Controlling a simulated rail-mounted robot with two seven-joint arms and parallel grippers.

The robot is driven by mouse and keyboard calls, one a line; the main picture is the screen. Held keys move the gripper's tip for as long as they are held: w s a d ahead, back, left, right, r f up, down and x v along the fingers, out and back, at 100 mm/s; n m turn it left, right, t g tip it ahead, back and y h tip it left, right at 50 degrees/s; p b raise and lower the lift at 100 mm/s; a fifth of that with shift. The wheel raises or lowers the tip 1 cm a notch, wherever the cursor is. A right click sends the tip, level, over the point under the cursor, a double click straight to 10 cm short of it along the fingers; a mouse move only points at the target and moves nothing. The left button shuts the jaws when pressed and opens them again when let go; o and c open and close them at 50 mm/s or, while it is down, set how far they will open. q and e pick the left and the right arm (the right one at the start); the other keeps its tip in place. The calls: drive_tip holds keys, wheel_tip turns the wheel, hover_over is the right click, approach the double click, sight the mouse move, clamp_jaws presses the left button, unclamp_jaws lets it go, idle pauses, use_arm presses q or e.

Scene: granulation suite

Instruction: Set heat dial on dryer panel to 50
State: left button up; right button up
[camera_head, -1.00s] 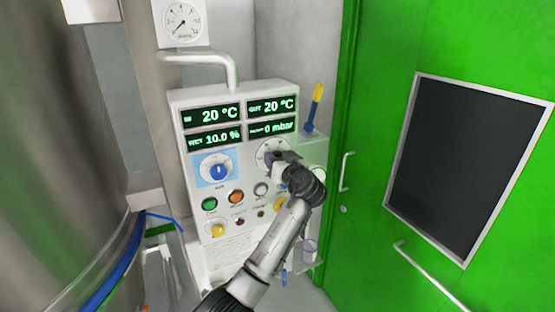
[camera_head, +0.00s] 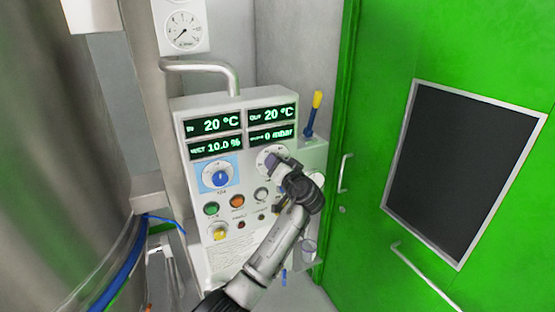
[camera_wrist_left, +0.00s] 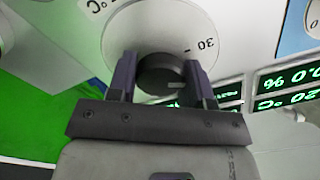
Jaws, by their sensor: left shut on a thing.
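The dryer panel (camera_head: 183,125) is a white box with green displays reading 20 °C, 20 °C, 10.0 % and 0 mbar. My left gripper (camera_head: 277,163) is at the white dial at its upper right, covering much of it. In the left wrist view, my left gripper (camera_wrist_left: 162,80) has its two fingers on either side of a dark round knob (camera_wrist_left: 160,72), shut on it. The knob sits on a white dial plate (camera_wrist_left: 148,22) where a "30" mark and part of "°C" show. The rest of the scale is hidden. My right gripper is not in view.
A blue-backed dial (camera_head: 220,178) is left of the gripped dial, with push buttons such as an orange one (camera_head: 237,201) below. A yellow-and-blue lever (camera_head: 314,113) stands at right. A green door (camera_head: 370,60) is at right, a steel vessel (camera_head: 60,150) at left.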

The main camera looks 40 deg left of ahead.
use_arm(q)
drive_tip(key=m+p, duration=0.2)
drive_tip(key=shift+r+m, duration=0.2)
drive_tip(key=shift+m, duration=0.2)
drive_tip(key=m+p, duration=0.3)
drive_tip(key=shift+m, duration=0.3)
drive_tip(key=m+p, duration=0.7)
drive_tip(key=shift+f+m+p, duration=0.2)
drive_tip(key=shift+m+p, duration=1.65)
drive_tip(key=shift+m, duration=0.45)
drive_tip(key=o, duration=0.9)
drive_tip(key=shift+f, duration=0.1)
drive_tip(key=shift+d, duration=0.1)
